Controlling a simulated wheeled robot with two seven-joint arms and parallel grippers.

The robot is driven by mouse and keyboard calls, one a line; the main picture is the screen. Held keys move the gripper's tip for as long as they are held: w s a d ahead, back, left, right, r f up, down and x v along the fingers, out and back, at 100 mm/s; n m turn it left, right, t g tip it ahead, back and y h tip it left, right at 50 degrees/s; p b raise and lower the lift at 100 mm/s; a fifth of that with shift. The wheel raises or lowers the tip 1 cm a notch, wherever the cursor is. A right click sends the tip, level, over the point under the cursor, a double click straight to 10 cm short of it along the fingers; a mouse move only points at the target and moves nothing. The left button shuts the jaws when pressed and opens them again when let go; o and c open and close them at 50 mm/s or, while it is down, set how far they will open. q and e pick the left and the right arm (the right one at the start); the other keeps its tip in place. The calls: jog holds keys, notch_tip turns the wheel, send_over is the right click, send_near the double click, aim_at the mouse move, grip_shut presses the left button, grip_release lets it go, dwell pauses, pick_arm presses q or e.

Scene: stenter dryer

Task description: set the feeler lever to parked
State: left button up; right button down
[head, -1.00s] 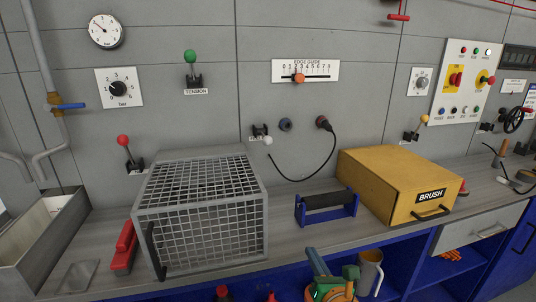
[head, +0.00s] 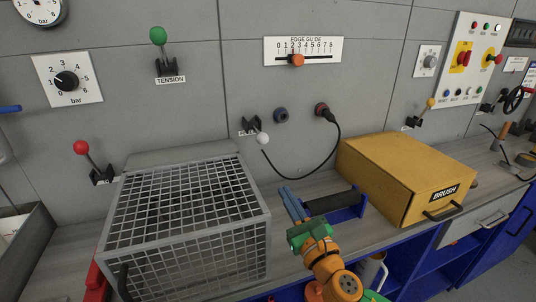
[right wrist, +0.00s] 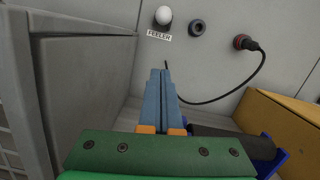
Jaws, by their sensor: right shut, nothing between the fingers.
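The feeler lever (head: 262,138) is on the grey wall above the bench. Its white knob hangs down and outward from a dark bracket (head: 251,125). In the right wrist view the white knob (right wrist: 164,15) shows at the top, above the label FEELER (right wrist: 160,35). My right gripper (head: 289,192) is over the bench, below the lever and apart from it. Its blue fingers (right wrist: 160,80) are together and empty, pointing toward the wall. My left gripper is not in view.
A wire-mesh cage (head: 190,215) stands left of my right gripper. A yellow BRUSH box (head: 400,175) and a blue-framed roller (head: 340,205) are to the right. A black cable (head: 335,150) hangs from a red-ringed socket (head: 321,110). The wall around the feeler lever is mostly clear.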

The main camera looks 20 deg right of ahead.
aim_at(259, 134)
jog(key=w+a+r+p, duration=0.1)
jog(key=w+r+p, duration=0.2)
jog(key=w, duration=0.7)
jog(key=shift+a+r, duration=0.2)
jog(key=shift+r, duration=0.95)
jog(key=shift+w, duration=0.1)
jog(key=shift+p, duration=0.35)
jog(key=shift+r+p, duration=0.3)
jog(key=shift+r, duration=0.1)
